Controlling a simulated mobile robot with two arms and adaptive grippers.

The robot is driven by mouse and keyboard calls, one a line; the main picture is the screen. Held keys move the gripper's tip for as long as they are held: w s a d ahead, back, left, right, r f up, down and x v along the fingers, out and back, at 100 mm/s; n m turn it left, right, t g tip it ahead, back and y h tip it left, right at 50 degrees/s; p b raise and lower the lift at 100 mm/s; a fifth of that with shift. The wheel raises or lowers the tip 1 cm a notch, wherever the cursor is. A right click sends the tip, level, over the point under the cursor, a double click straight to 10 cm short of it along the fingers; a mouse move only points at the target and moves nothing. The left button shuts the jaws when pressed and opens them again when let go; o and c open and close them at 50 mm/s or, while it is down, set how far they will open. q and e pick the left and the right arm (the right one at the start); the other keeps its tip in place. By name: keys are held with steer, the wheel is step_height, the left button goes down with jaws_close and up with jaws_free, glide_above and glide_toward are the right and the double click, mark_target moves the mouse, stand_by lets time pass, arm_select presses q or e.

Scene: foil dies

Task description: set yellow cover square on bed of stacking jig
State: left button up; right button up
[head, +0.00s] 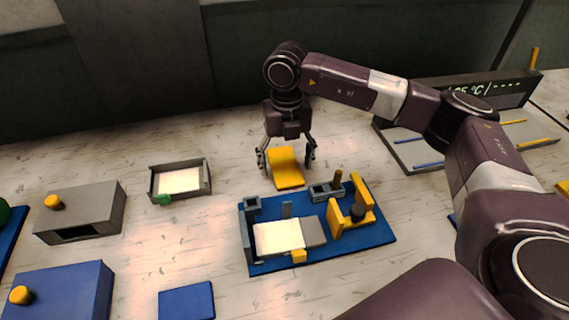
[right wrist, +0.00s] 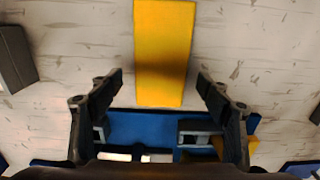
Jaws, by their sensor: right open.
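The yellow cover (head: 288,180) lies on the table behind the stacking jig. It also shows in the right wrist view (right wrist: 164,45), long and flat-sided. My right gripper (head: 287,158) is open, its fingers apart on either side of the cover in the head view. In the right wrist view the open fingers (right wrist: 160,78) hold nothing. The stacking jig has a blue base (head: 368,238) with grey posts. A white sheet (head: 278,237) lies on its bed, with a grey plate (head: 313,231) beside it. My left gripper is not in view.
A grey tray (head: 207,178) with a white sheet stands left of the cover. A grey box (head: 90,215) and blue box (head: 65,293) with yellow knobs are farther left. A blue pad (head: 187,302) lies in front. A display unit (head: 480,95) stands back right.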

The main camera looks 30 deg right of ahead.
steer(key=shift+f, duration=0.5)
steer(key=c, duration=1.4)
steer(key=shift+r, duration=0.1)
step_height(320, 180, up, 13)
steer(key=b, duration=0.2)
step_height(320, 180, up, 7)
steer(key=p, duration=0.2)
glide_above(286, 171)
steer(key=shift+d, duration=0.1)
